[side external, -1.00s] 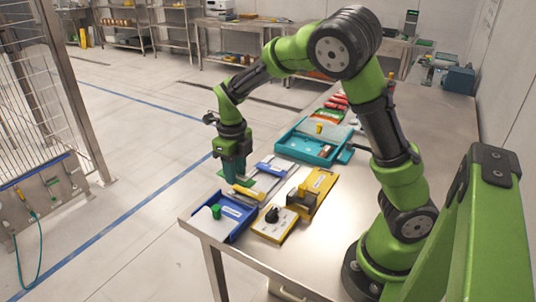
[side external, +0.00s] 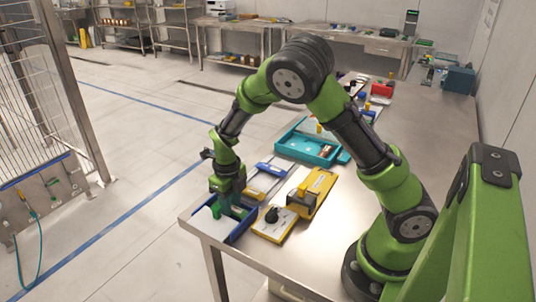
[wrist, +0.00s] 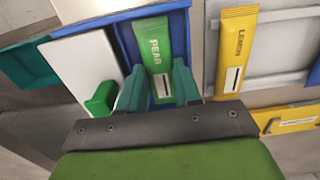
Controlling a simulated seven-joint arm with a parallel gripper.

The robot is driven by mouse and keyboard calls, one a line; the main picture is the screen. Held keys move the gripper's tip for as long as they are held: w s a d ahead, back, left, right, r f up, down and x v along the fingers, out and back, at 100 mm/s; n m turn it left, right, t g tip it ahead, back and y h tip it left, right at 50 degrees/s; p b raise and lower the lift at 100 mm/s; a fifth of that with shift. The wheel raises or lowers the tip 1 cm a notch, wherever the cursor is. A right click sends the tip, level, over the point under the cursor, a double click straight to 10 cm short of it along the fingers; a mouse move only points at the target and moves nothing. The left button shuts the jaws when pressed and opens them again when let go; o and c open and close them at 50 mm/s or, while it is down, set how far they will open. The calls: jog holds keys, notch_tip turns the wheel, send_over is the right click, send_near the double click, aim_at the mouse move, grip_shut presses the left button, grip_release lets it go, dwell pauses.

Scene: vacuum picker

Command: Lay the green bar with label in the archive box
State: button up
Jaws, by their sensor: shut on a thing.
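The green bar (wrist: 153,46) carries the word PEAR and a white label, and lies between my fingers in the wrist view. My gripper (wrist: 159,88) is shut on it. The blue box (wrist: 127,42), which I take for the archive box, is beneath the bar; its blue floor and wall show around it. A white panel with a green knob (wrist: 101,99) covers its left part. In the side view my gripper (side external: 226,206) is low over the blue box (side external: 241,229) and hides the bar. I cannot tell whether the bar touches the floor.
A yellow LEMON bar (wrist: 235,48) lies on a grey tray (wrist: 275,75) right of the box.

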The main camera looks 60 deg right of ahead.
jog(key=o, duration=0.7)
jog(key=shift+f, duration=0.15)
jog(key=shift+o, duration=0.2)
